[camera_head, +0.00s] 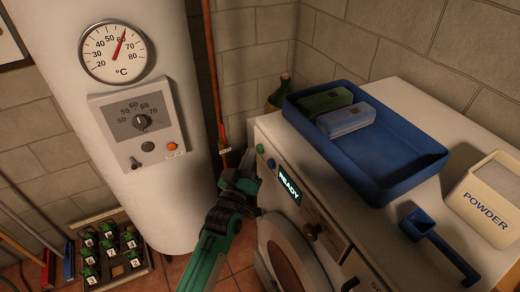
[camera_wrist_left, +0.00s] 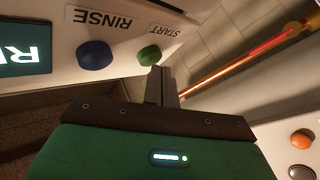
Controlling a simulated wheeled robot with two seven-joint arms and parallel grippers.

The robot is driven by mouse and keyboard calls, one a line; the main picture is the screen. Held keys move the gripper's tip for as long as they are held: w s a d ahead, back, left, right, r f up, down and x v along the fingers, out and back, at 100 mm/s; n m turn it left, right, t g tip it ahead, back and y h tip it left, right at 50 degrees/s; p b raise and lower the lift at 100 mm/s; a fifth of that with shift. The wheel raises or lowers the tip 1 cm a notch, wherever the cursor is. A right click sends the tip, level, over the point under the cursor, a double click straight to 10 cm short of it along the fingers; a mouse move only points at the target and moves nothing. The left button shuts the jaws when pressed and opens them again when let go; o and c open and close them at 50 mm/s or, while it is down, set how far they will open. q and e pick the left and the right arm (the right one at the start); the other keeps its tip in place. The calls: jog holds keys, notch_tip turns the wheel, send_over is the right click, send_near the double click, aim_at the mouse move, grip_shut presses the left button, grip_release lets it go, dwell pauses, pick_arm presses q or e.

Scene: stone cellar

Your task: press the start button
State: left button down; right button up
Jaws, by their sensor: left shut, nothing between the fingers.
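The start button is a green round knob on the white washing machine's front panel, under the START label in the left wrist view (camera_wrist_left: 150,55). It also shows in the head view as the green button (camera_head: 260,148). Beside it is a blue button (camera_wrist_left: 95,55) labelled RINSE. My left gripper (camera_head: 250,162) is shut and empty, close in front of the panel. In the left wrist view its fingertips (camera_wrist_left: 161,72) are just below the green button; I cannot tell whether they touch. My right gripper is not in view.
A blue tray (camera_head: 425,165) with two boxes sits on the machine, near a blue scoop (camera_head: 432,232) and a powder box (camera_head: 485,205). A white boiler (camera_head: 165,215) with an orange knob stands left. A copper pipe (camera_head: 216,90) runs behind my gripper.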

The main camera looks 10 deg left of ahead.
pick_arm(q)
jog(key=shift+d, duration=0.1)
jog(key=shift+w+d, duration=0.2)
jog(key=shift+d, duration=0.1)
dwell(0.5)
jog(key=shift+s+a+p, duration=0.2)
jog(key=shift+a+p, duration=0.1)
jog(key=shift+a, duration=0.05)
jog(key=s+a+p, duration=0.1)
jog(key=s+a, duration=0.2)
jog(key=a, duration=0.2)
jog(key=shift+s+p, duration=0.2)
jog(key=shift+p, duration=0.1)
